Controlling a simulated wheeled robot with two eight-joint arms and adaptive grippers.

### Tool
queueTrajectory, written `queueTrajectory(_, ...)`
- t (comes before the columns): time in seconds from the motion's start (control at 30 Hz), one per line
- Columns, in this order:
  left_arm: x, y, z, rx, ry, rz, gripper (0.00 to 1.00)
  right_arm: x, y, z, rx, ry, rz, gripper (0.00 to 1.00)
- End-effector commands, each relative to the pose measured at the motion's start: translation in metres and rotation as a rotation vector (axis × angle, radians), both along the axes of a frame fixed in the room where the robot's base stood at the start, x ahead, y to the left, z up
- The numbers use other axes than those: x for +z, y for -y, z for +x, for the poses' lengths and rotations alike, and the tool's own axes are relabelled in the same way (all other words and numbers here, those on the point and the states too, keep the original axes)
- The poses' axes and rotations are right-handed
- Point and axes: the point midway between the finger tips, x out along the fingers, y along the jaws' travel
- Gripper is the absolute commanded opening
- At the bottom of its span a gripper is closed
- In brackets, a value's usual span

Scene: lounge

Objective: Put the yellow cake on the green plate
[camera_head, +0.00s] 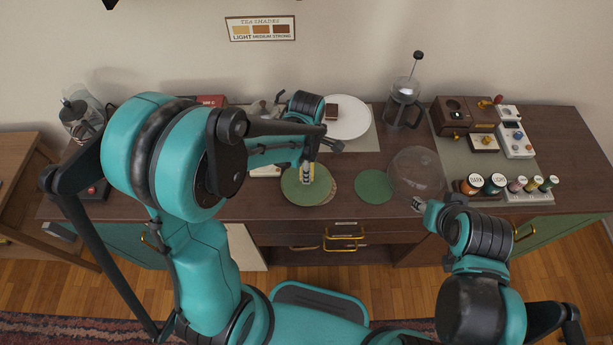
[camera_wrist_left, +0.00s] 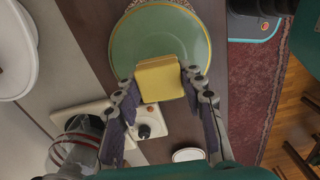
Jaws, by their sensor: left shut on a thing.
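The yellow cake (camera_wrist_left: 160,80) is a small yellow block between the fingers of my left gripper (camera_wrist_left: 160,88). In the head view my left gripper (camera_head: 308,172) points down over the green plate (camera_head: 291,190), with the cake (camera_head: 307,180) at its tips. In the left wrist view the green plate (camera_wrist_left: 150,40) has a yellow rim, and the cake overlaps its near part. I cannot tell if the cake touches the plate. My right gripper (camera_head: 421,207) is at the lower edge of a clear glass dome (camera_head: 416,168); its fingers are too small to read.
A smaller green disc (camera_head: 374,187) lies right of the plate. Clear counter lies in front of the disc.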

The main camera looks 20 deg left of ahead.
Motion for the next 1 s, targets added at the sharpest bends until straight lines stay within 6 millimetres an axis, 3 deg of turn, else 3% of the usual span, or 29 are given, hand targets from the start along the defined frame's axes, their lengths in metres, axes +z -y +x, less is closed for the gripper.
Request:
queueTrajectory(0.3, -0.04, 0.0, 0.0, 0.0, 0.0, 0.0, 0.11, -0.015, 0.0, 0.0, 0.0, 0.0, 0.0, 0.4)
queueTrajectory(0.67, -0.043, 0.0, 0.0, 0.0, 0.0, 0.0, 0.11, -0.018, 0.0, 0.0, 0.0, 0.0, 0.0, 0.4)
queueTrajectory(0.7, -0.044, 0.0, 0.0, 0.0, 0.0, 0.0, 0.42, -0.018, 0.0, 0.0, 0.0, 0.0, 0.0, 0.4)
queueTrajectory(0.77, -0.043, 0.0, 0.0, 0.0, 0.0, 0.0, 0.58, -0.017, 0.0, 0.0, 0.0, 0.0, 0.0, 0.4)
queueTrajectory(1.0, -0.043, 0.0, 0.0, 0.0, 0.0, 0.0, 0.6, -0.017, 0.0, 0.0, 0.0, 0.0, 0.0, 0.4)
